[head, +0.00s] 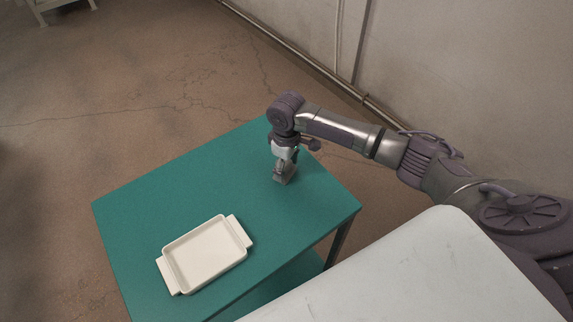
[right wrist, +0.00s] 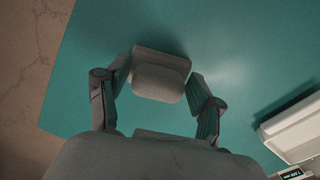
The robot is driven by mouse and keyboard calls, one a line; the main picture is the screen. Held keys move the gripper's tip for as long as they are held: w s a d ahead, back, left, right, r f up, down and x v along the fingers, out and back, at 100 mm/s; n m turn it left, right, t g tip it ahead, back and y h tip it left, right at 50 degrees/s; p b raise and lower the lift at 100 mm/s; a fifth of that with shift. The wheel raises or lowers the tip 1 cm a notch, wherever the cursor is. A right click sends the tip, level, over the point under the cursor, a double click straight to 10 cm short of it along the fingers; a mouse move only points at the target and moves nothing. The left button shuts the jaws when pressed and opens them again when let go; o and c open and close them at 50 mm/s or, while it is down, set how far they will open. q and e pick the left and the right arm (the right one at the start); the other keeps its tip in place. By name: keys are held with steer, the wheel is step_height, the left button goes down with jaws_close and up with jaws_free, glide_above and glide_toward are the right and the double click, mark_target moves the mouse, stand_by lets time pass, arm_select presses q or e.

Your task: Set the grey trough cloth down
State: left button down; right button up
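The grey trough cloth (head: 285,174) is a small folded pad at the far right part of the green table, under my right gripper (head: 284,163). It appears to be on or just above the tabletop; the exact contact is hard to see. In the right wrist view the cloth (right wrist: 159,77) sits between the two fingertips of my right gripper (right wrist: 160,70). My left gripper is not in view.
The green table (head: 190,190) holds a white tray (head: 206,253) with two end handles near its front, apart from the cloth. The tabletop between them is clear. A white surface (head: 430,270) fills the lower right. A wall with pipes (head: 300,60) runs behind the table.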

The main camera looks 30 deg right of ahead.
mark_target(286, 165)
steer(key=shift+o, duration=0.3)
step_height(286, 165, up, 12)
steer(key=b, duration=0.1)
steer(key=shift+r, duration=0.2)
steer(key=shift+f, duration=0.1)
stand_by(0.4)
